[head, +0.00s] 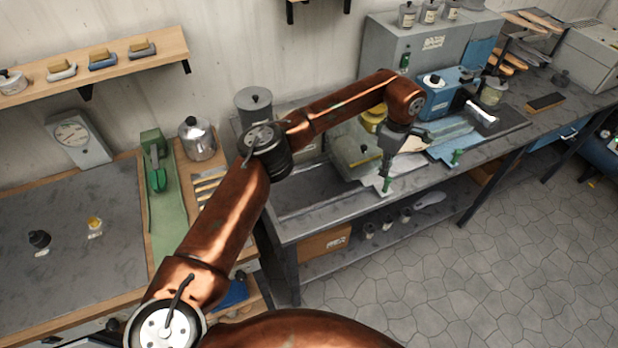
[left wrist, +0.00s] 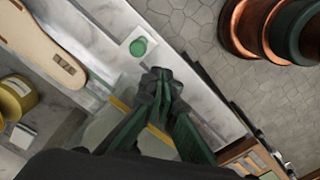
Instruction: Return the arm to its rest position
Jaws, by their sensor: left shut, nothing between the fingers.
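My left arm is copper-coloured and reaches from the bottom of the head view out over the grey workbench (head: 330,212). Its gripper (head: 387,165) hangs fingers-down near the bench's front edge. In the left wrist view the dark green fingers (left wrist: 158,82) are closed together with nothing between them. A small white plate with a green round knob (left wrist: 138,47) lies close to the fingertips, apart from them in the left wrist view. My right gripper is not in view.
A tan sole (left wrist: 45,45) and a yellow round container (left wrist: 15,97) lie near the gripper. A blue machine (head: 445,92) and grey cabinet (head: 420,50) stand behind. A green press (head: 157,175) and metal pot (head: 197,142) are left of the arm. Open stone floor (head: 490,250) lies right.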

